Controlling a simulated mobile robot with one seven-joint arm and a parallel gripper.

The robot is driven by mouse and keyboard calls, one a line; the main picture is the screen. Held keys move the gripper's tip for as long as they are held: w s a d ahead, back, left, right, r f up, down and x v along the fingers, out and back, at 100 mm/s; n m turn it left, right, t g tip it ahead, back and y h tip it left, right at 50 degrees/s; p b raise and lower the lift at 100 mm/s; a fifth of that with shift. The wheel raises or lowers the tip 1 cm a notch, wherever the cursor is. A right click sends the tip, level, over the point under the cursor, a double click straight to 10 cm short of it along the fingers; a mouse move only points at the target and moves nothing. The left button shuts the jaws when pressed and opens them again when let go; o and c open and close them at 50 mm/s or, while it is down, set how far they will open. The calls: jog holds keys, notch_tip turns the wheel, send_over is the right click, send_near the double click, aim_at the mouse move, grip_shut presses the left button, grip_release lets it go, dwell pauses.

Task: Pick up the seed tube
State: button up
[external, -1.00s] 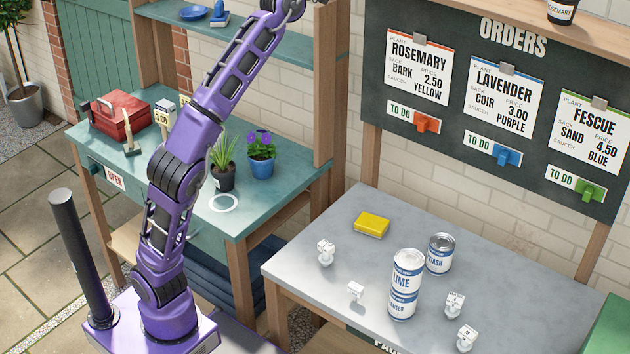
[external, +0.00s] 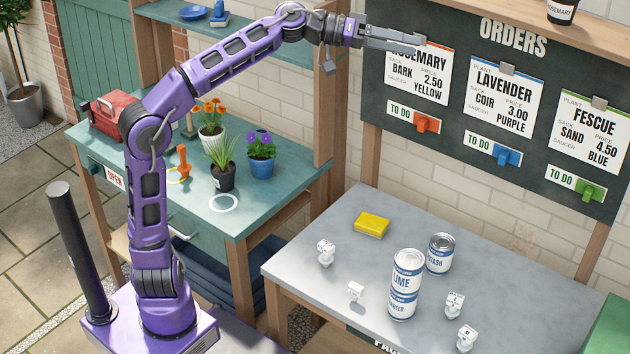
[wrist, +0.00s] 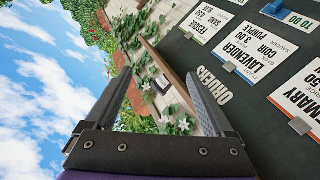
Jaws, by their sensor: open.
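My gripper (external: 405,42) is raised high in front of the upper left of the orders board, near the rosemary card. In the wrist view my gripper (wrist: 157,78) has its two fingers spread apart, with nothing held between them. Past the fingers the wrist view shows sky, white flowers on a wall and the tilted orders board.
The grey table holds stacked tins (external: 406,285), another tin (external: 440,254), a yellow block (external: 371,225) and several small white pieces. The teal bench holds potted plants (external: 223,165), an orange tool (external: 183,163) and a red toolbox (external: 108,112). The orders board (external: 440,125) stands behind.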

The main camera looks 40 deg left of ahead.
jog(key=w+a+f+g+y, duration=0.2)
jog(key=w+f+y, duration=0.1)
jog(key=f, duration=1.1)
jog(key=n+g+y+b, duration=0.2)
jog(key=g+y, duration=0.4)
jog(key=y, duration=0.5)
send_over(326, 254)
notch_tip(326, 254, down, 36)
jog(key=f, duration=0.3)
jog(key=f+b, duration=0.1)
jog(key=f, duration=0.3)
jog(key=a+f+b, duration=0.1)
jog(key=f, duration=0.3)
jog(key=shift+w+f, duration=0.15)
jog(key=shift+w, duration=0.25)
jog(key=shift+w+f+b, duration=0.2)
jog(key=shift+f+b, duration=0.15)
jog(key=shift+f, duration=1.2)
jog(key=shift+w+f+b, duration=0.2)
jog(key=shift+f+b, duration=0.1)
jog(key=shift+f, duration=1.2)
grip_shut()
